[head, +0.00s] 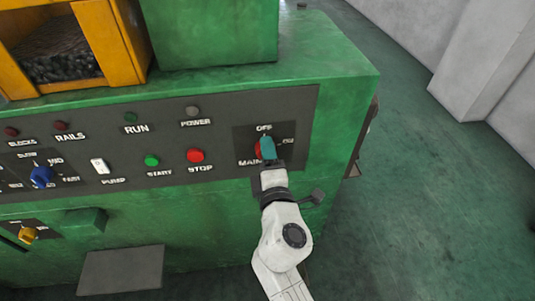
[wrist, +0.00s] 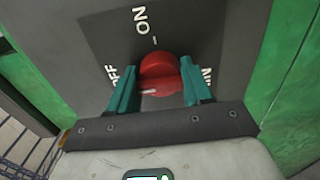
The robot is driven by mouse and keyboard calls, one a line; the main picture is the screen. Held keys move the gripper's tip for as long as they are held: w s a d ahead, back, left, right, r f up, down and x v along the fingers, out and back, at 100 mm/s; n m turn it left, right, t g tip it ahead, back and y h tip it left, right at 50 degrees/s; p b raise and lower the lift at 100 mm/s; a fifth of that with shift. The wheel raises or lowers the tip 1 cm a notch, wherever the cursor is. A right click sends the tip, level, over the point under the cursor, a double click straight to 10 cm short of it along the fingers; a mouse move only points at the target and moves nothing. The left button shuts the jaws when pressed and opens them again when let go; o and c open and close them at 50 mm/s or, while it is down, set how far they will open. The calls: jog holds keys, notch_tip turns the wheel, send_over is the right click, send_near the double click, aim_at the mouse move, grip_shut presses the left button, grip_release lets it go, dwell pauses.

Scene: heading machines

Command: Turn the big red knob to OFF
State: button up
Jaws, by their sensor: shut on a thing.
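The big red knob (wrist: 160,70) sits on a dark plate between the two teal fingers of my gripper (wrist: 157,80) in the wrist view. My gripper is shut on it. The knob's short white mark points left in the wrist view, on the side of the OFF lettering (wrist: 113,76). The ON lettering (wrist: 141,20) is at the top there, and the MAIN label is partly hidden by the right finger. In the head view, my gripper (head: 268,148) covers most of the knob (head: 257,151), below OFF.
The grey panel (head: 225,122) also carries a red STOP button (head: 195,155), a green START button (head: 152,160), a white PUMP switch (head: 100,166) and a blue knob (head: 41,176). A green box (head: 84,222) juts out lower left. Open floor (head: 430,190) lies right of the machine.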

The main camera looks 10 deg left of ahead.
jog(key=shift+f, duration=0.15)
jog(key=o, duration=1)
jog(key=shift+o, duration=0.2)
jog(key=v, duration=1.1)
jog(key=shift+w+d, duration=0.1)
